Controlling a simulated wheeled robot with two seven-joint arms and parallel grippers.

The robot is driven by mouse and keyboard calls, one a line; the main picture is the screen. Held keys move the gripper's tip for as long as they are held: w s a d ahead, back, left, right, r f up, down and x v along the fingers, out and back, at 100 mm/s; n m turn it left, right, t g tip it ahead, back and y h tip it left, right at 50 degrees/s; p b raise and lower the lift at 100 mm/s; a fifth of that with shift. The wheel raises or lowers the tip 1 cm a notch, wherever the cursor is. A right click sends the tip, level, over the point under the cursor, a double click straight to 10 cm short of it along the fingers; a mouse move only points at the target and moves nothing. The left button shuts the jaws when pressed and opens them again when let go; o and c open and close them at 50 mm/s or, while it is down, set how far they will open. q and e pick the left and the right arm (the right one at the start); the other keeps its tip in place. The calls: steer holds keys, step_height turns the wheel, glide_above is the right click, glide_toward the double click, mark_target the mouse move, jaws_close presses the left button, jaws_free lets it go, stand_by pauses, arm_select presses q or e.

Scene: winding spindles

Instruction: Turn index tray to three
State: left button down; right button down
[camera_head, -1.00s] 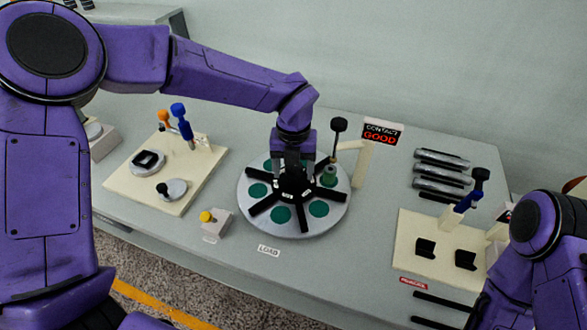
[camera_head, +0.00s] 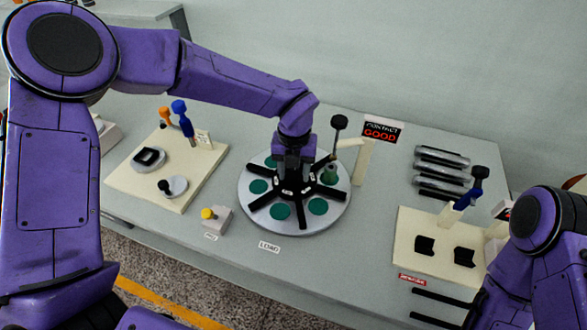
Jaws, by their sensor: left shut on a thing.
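The index tray (camera_head: 310,226) is a round grey disc with several green pads and a black hub with radial arms, standing on the bench in the middle of the head view. My left gripper (camera_head: 292,182) points down over the centre and is shut on the black hub (camera_head: 297,192), whose top it partly hides. My right gripper is out of the picture; only part of my right arm shows at the lower right.
A "LOAD" label (camera_head: 269,247) lies in front of the tray. A yellow-button box (camera_head: 216,219) is at its left front. A cream fixture board (camera_head: 168,170) lies left, another (camera_head: 435,245) right. A sign (camera_head: 382,132) reads "CONTACT GOOD".

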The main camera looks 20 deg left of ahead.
arm_select(q)
steer(key=shift+r+m, duration=0.1)
steer(key=shift+m, duration=0.2)
steer(key=shift+a+r+m+p, duration=0.1)
steer(key=shift+a+m+p, duration=0.05)
steer(key=shift+m+p, duration=2.4)
steer(key=shift+w+a+m+p, duration=0.1)
steer(key=shift+m+p, duration=1.1)
steer(key=shift+m, duration=0.95)
steer(key=shift+m+p, duration=0.5)
steer(key=shift+m, duration=0.7)
steer(key=c, duration=0.5)
jaws_free()
steer(key=shift+w, duration=0.1)
steer(key=shift+c, duration=0.2)
